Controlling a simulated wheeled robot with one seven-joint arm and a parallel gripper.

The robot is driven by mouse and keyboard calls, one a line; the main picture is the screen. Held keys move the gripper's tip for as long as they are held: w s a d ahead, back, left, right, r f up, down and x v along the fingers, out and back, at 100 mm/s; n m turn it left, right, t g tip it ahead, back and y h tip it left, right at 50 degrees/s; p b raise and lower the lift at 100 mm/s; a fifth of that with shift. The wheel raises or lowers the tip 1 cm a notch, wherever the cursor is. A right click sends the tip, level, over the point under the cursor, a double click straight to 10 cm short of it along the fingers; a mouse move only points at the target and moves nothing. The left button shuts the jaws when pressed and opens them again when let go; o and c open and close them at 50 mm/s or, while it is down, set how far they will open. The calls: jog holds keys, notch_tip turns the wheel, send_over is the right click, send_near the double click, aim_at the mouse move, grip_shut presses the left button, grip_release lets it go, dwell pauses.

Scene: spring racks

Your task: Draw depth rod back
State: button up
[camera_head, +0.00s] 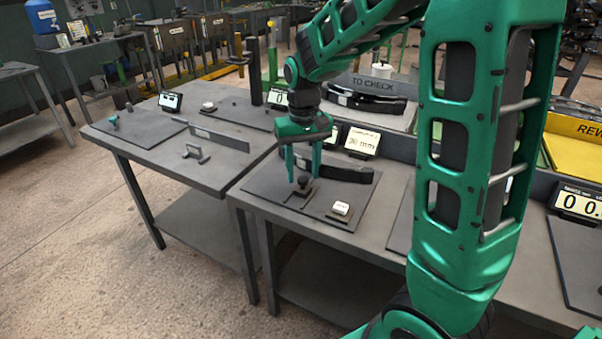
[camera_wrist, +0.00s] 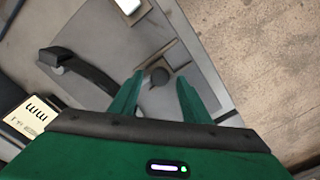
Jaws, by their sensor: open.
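A small dark rod with a round black knob (camera_head: 303,182) stands on a dark plate on the near table; I take it to be the depth rod. The knob also shows in the wrist view (camera_wrist: 159,77), between and just beyond the fingertips. My green gripper (camera_head: 302,175) points down over it with its fingers apart, one on each side. In the wrist view my gripper (camera_wrist: 160,78) shows a gap around the knob, and I see no contact. The rod's lower part is mostly hidden under the knob.
A curved black strap-like part (camera_head: 335,168) lies just behind the knob. A small white-topped block (camera_head: 341,208) sits to the right on the plate (camera_head: 270,195). A sign reading 30 mm (camera_head: 362,141) stands behind. The left table (camera_head: 215,175) has free room.

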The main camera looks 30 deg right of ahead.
jog(key=shift+f, duration=0.55)
grip_shut()
jog(key=shift+s+a, duration=0.6)
jog(key=shift+a, duration=0.25)
jog(key=shift+s+a, duration=0.55)
jog(key=shift+a, duration=0.25)
grip_release()
jog(key=shift+s, duration=0.1)
jog(key=shift+r, duration=0.55)
notch_tip(320, 180, up, 10)
jog(key=shift+f, duration=0.15)
